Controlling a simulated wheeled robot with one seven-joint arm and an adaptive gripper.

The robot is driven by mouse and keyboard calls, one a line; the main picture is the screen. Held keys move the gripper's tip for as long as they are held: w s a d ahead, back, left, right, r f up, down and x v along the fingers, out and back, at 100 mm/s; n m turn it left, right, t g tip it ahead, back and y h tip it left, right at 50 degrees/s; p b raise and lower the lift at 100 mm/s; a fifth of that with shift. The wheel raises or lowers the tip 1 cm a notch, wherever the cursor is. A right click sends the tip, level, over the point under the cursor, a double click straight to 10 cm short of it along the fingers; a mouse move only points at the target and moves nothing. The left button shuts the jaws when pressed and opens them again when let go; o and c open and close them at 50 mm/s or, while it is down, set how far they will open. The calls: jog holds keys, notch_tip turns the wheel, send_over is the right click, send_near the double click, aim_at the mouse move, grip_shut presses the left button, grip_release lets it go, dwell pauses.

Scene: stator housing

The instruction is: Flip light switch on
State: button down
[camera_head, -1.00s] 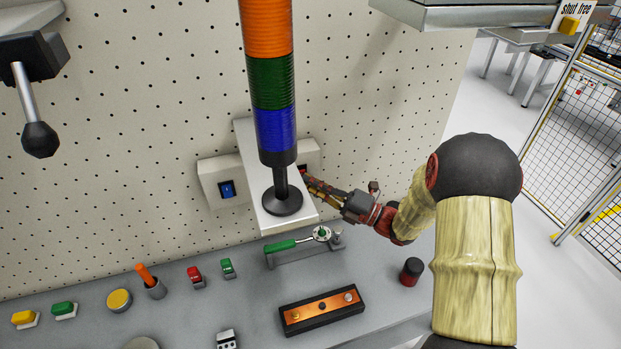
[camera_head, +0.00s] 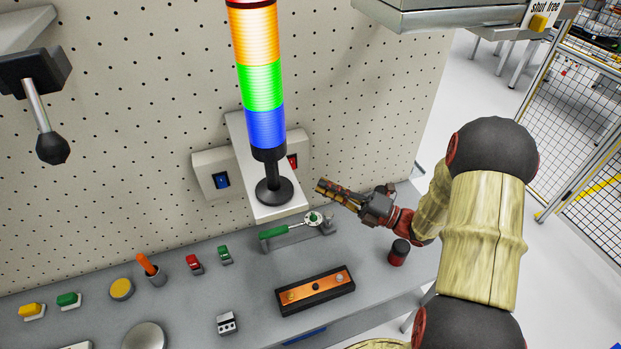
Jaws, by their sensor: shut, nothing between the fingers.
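On the pegboard wall there are two rocker switches, a blue one (camera_head: 222,180) in a white plate left of the light tower's bracket and a red one (camera_head: 293,161) right of it, partly hidden by the bracket. The light tower (camera_head: 262,86) is lit orange, green and blue. My gripper (camera_head: 319,188) is shut and empty, in front of the wall, to the right of and below the red switch and apart from it.
The tower's white bracket (camera_head: 285,212) juts out left of my gripper. Below are a green-handled clamp (camera_head: 290,228), an orange-topped black box (camera_head: 315,291) and a dark red-based knob (camera_head: 399,252). Several buttons and switches line the left of the grey bench (camera_head: 190,300).

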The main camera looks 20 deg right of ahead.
jog(key=shift+s+d+r, duration=0.1)
jog(key=shift+s+d, duration=1.1)
jog(key=shift+s, duration=0.2)
